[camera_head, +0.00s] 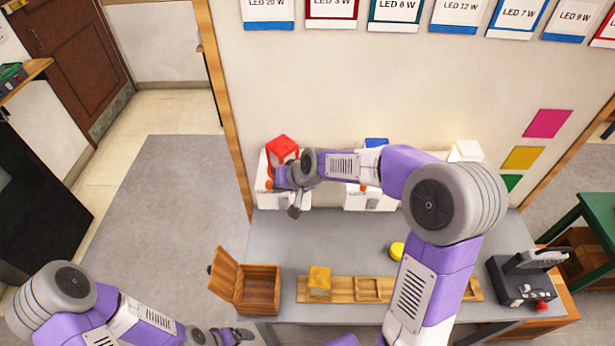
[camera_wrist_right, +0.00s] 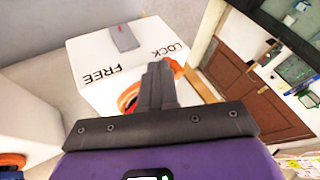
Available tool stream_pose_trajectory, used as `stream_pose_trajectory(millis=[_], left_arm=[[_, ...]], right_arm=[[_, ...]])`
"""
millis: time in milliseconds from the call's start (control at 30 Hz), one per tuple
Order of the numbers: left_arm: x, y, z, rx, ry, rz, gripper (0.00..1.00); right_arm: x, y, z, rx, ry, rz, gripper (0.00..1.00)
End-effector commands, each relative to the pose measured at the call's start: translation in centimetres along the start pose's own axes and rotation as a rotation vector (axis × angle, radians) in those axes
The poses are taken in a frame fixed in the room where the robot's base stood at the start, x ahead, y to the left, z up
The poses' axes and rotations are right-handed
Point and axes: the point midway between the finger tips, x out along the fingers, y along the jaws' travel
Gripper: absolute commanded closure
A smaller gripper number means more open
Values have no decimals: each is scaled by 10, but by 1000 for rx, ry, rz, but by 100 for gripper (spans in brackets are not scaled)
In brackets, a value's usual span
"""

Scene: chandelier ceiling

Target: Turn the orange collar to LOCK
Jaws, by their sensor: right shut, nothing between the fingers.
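In the right wrist view, a white box (camera_wrist_right: 95,60) carries the words FREE and LOCK and a grey marker (camera_wrist_right: 124,38). The orange collar (camera_wrist_right: 128,98) shows on both sides of my right gripper (camera_wrist_right: 160,68), whose fingers are shut in front of it and hide its middle. I cannot tell whether they touch it. In the head view, my right gripper (camera_head: 294,208) is low in front of the left white box (camera_head: 263,200), with a bit of orange collar (camera_head: 268,184) beside it. My left gripper (camera_head: 235,335) is at the bottom edge, small and partly cut off; its jaws are unclear.
A red block (camera_head: 282,149) tops the left box. Another white box (camera_head: 357,201) with orange stands to its right, partly behind my right arm. An open wooden box (camera_head: 262,290), a wooden tray (camera_head: 340,290) and a black device (camera_head: 520,285) occupy the grey table (camera_head: 330,243).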

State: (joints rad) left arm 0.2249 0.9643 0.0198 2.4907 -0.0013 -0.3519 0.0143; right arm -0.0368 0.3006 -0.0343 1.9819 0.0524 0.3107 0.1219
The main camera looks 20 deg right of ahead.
Motion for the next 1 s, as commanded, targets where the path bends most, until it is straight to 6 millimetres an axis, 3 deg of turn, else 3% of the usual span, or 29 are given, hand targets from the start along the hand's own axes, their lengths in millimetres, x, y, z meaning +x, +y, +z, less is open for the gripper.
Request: stream_pose_trajectory(millis=[1000], left_arm=[[1, 0, 0, 0, 0, 0, 8]], right_arm=[[6, -9, -3, -4, 1, -6, 100]])
